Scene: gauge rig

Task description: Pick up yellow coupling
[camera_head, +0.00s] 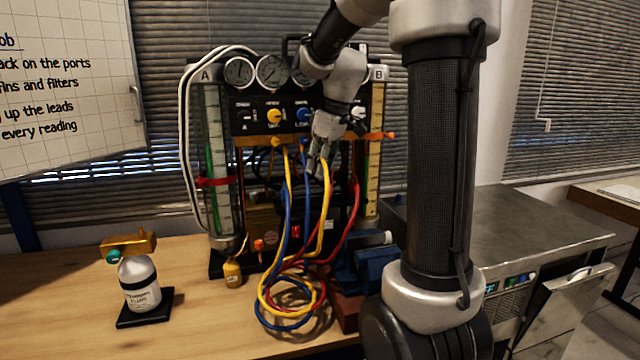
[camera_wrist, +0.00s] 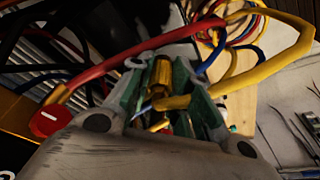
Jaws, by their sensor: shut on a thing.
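My gripper (camera_head: 320,160) is in front of the gauge rig, below its valve knobs. In the wrist view my gripper (camera_wrist: 165,100) has its green-padded fingers closed on the yellow coupling (camera_wrist: 162,74), a brass-coloured fitting at the end of a yellow hose (camera_wrist: 240,78). The yellow hose (camera_head: 326,200) hangs down from my gripper in the head view. The coupling itself is hidden there by the fingers. Whether it touches a port cannot be told.
Looped red, blue and yellow hoses (camera_head: 290,300) hang onto the wooden bench (camera_head: 210,320). A white bottle (camera_head: 139,283) stands on a black pad at left. A red cap (camera_wrist: 50,120) is close to my gripper.

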